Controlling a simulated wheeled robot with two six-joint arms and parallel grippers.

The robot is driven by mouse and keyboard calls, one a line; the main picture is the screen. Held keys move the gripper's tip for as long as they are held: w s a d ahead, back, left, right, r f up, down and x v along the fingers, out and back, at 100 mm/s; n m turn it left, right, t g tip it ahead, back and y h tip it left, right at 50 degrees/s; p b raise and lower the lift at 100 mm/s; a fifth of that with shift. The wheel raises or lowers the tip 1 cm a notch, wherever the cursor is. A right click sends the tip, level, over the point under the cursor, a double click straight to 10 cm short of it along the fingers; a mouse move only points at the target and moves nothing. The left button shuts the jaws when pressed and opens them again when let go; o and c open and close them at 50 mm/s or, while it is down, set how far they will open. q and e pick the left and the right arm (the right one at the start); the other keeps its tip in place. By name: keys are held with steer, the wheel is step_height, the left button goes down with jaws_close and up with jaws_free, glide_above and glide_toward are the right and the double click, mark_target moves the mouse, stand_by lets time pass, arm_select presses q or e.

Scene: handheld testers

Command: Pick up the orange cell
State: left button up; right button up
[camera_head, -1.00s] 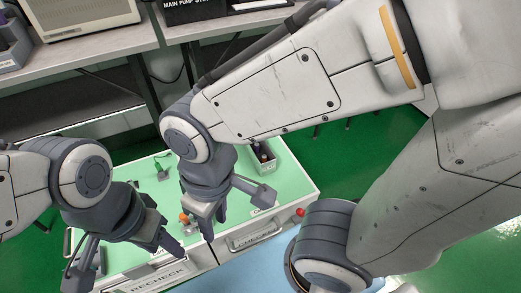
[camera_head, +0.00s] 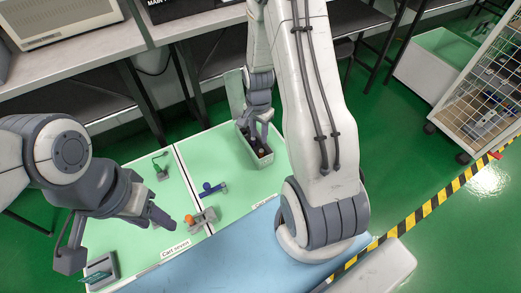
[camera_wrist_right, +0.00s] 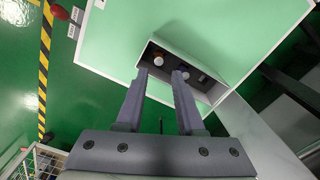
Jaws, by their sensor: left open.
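The orange cell (camera_head: 189,218) shows as a small orange end at a grey holder (camera_head: 206,217) on the pale green cart top, near its front edge. My left gripper (camera_head: 118,240) is open, with one finger just left of the orange cell and apart from it. My right gripper (camera_head: 258,132) is over a grey bin (camera_head: 247,158) at the back right of the cart. In the right wrist view the fingers of my right gripper (camera_wrist_right: 160,73) are apart at the bin's mouth (camera_wrist_right: 207,94), by two pale-tipped dark items (camera_wrist_right: 158,60). I see nothing clamped between them.
A blue-topped device (camera_head: 212,188) lies behind the holder. A tester with a dark screen (camera_head: 100,270) lies at the front left. Shelves (camera_head: 80,55) stand behind, and a wire-sided cart (camera_head: 485,95) is at the right.

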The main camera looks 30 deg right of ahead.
steer(key=b, duration=0.2)
glide_above(261, 150)
steer(key=f, duration=0.5)
steer(key=shift+s+a+f, duration=0.2)
steer(key=shift+s+f, duration=0.15)
steer(key=shift+f, duration=0.05)
steer(key=f+b, duration=0.2)
steer(key=f, duration=0.1)
steer(key=f+b, duration=0.1)
steer(key=f, duration=0.1)
steer(key=shift+w+d+f, duration=0.15)
steer(key=shift+w+d, duration=0.1)
steer(key=shift+w, duration=0.05)
jaws_close()
